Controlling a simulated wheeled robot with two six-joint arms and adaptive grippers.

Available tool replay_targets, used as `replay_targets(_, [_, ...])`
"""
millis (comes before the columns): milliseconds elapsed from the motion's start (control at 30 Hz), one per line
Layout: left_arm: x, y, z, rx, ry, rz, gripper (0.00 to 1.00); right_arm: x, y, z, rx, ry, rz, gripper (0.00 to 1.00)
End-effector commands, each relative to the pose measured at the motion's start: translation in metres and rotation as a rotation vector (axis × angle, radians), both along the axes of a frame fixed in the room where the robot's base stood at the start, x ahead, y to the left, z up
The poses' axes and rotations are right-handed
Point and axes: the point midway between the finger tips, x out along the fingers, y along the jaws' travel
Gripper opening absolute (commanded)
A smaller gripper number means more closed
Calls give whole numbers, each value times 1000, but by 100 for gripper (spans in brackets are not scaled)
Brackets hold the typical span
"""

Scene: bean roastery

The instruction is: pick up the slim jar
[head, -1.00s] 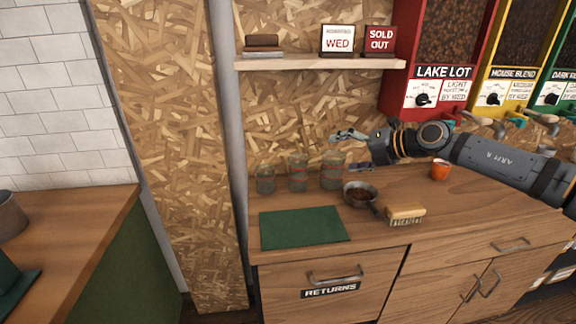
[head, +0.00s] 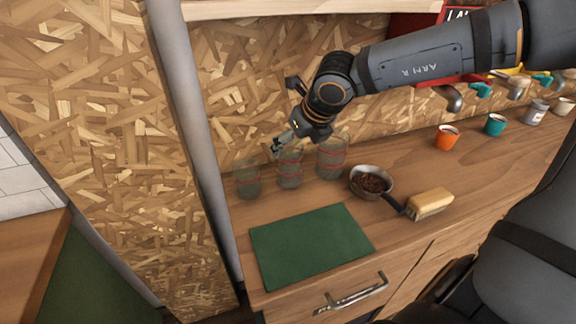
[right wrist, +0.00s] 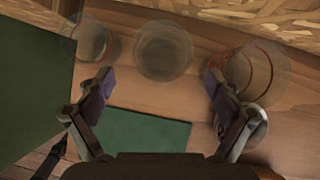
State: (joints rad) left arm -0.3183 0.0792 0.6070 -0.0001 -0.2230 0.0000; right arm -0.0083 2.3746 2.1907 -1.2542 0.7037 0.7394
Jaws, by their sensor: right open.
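Three clear glass jars stand in a row at the back left of the wooden counter. The left jar (head: 248,178) is short; the right jar (head: 331,157) is wider. My right gripper (head: 284,115) is open and empty, above the row near the middle jar. In the right wrist view the middle jar (right wrist: 163,50) lies just beyond and between the open fingers, and the right jar (right wrist: 248,75) is partly behind the right finger. My left gripper is out of view.
A green mat (head: 310,246) lies in front of the jars. A pan of beans (head: 371,183) and a brush (head: 430,202) are to the right. An orange cup (head: 446,137) and a teal cup (head: 495,124) stand farther right. The board wall is close behind the jars.

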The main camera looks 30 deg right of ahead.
Motion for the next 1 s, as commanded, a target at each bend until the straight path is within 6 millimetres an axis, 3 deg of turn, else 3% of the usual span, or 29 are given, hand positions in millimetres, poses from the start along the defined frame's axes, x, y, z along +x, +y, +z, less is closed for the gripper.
replay_targets(333, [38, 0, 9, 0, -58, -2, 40, 12, -2, -20, 0, 4, 1, 92])
replay_targets(600, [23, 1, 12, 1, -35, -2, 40, 32, -4, -53, 1, 2, 0, 92])
replay_targets(833, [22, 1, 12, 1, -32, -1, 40, 33, -4, -54, 3, -1, 1, 92])
replay_targets(1000, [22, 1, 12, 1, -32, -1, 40, 33, -4, -54, 3, -1, 1, 71])
